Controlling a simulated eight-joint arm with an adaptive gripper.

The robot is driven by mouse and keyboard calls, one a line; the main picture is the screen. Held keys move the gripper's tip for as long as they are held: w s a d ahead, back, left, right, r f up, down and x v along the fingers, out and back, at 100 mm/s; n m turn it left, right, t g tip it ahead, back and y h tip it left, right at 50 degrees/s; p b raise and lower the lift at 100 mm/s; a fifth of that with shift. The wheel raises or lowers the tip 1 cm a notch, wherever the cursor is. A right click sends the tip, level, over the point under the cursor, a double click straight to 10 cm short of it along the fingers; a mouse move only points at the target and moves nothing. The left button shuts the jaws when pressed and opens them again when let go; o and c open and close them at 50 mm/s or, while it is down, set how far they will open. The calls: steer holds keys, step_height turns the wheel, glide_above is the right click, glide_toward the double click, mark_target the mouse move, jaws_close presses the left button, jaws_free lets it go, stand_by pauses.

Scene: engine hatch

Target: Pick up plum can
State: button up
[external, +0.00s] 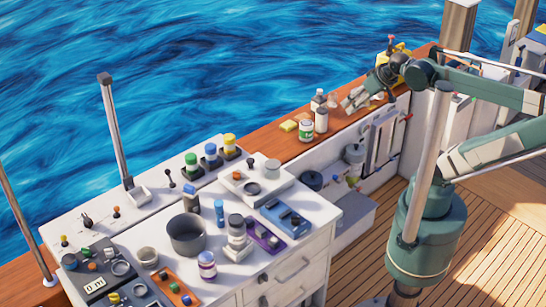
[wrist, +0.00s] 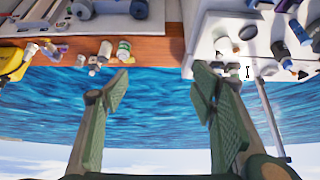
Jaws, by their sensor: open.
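The likely plum can (external: 207,265) is a small white can with a purple band. It stands upright near the front edge of the white counter in the external view. I cannot make it out in the wrist view. My gripper (external: 353,101) is far from it, up and to the right, above the wooden rail near some bottles. In the wrist view my gripper (wrist: 160,85) has its two fingers wide apart, with only rail and water seen between them. It holds nothing.
A green-and-white can (external: 306,131), a white bottle (external: 321,119) and a yellow sponge (external: 288,125) are on the wooden rail. Beside the purple-banded can are a grey pot (external: 187,235), a dark-lidded jar (external: 236,232) and an orange tray (external: 177,287). A metal post (external: 115,130) rises behind the counter.

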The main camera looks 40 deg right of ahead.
steer(key=w+a+r+n+g+y, duration=0.1)
steer(key=w+a+r+n, duration=0.2)
steer(key=a, duration=0.7)
steer(key=w+a+r+n+g, duration=0.25)
steer(key=w+a, duration=0.35)
steer(key=a, duration=0.4)
steer(key=w+a+r+n+y, duration=0.15)
steer(key=w+a+r, duration=0.25)
steer(key=a, duration=0.6)
steer(key=n+g+h, duration=0.3)
steer(key=n+g, duration=0.1)
steer(key=n, duration=0.4)
glide_above(205, 256)
step_height(205, 256, down, 9)
steer(key=shift+y, duration=0.25)
step_height(205, 256, down, 31)
steer(key=shift+s, duration=0.1)
steer(key=shift+f, duration=0.2)
steer(key=shift+f, duration=0.1)
